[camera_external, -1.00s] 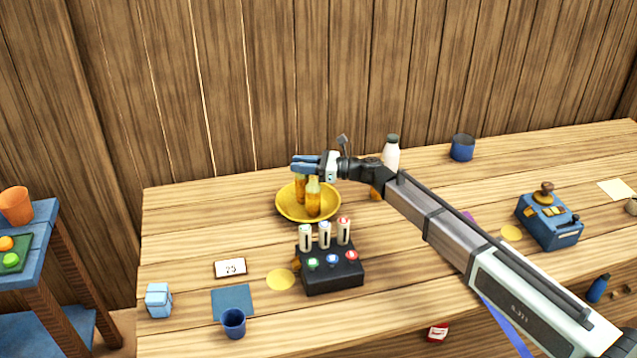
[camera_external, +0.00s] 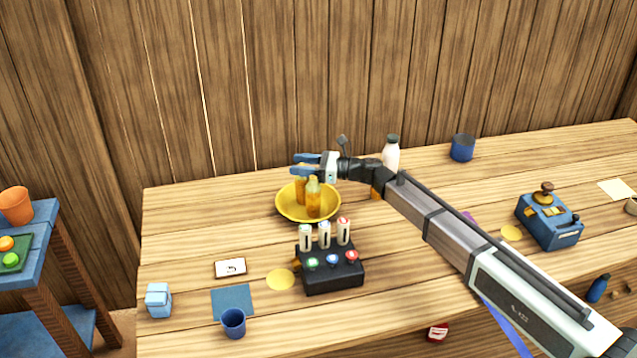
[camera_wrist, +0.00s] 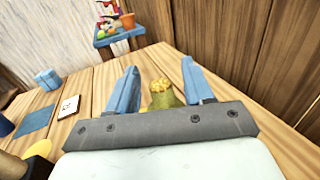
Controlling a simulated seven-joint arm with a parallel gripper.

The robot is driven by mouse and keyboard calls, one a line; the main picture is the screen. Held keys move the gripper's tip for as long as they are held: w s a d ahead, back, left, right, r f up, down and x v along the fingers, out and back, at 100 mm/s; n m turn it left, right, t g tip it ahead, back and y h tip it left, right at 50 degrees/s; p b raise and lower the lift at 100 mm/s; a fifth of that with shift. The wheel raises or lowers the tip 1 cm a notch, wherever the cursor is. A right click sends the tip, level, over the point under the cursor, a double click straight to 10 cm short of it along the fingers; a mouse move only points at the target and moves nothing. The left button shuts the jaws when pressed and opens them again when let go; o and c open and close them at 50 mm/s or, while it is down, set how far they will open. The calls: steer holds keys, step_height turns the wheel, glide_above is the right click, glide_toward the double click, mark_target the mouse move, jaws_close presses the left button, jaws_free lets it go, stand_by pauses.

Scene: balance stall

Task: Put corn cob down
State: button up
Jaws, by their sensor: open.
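Two yellow corn cobs stand upright in the yellow bowl (camera_external: 284,209). The front corn cob (camera_external: 314,199) is in plain view. The rear corn cob (camera_external: 300,190) is just under my gripper (camera_external: 306,164). In the wrist view, a corn cob (camera_wrist: 161,95) with a yellow top and greenish lower part shows between the two blue fingers of my gripper (camera_wrist: 161,88). The fingers are open, with a gap on both sides of the cob. Its lower end is hidden behind the gripper body.
A black box (camera_external: 333,277) with coloured buttons and white tubes stands in front of the bowl. A white bottle (camera_external: 391,155) and a dark blue pot (camera_external: 462,148) stand behind to the right. A blue cup (camera_external: 233,323) and light blue block (camera_external: 158,300) are at front left.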

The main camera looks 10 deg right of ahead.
steer(key=v, duration=0.7)
steer(key=shift+d, duration=0.25)
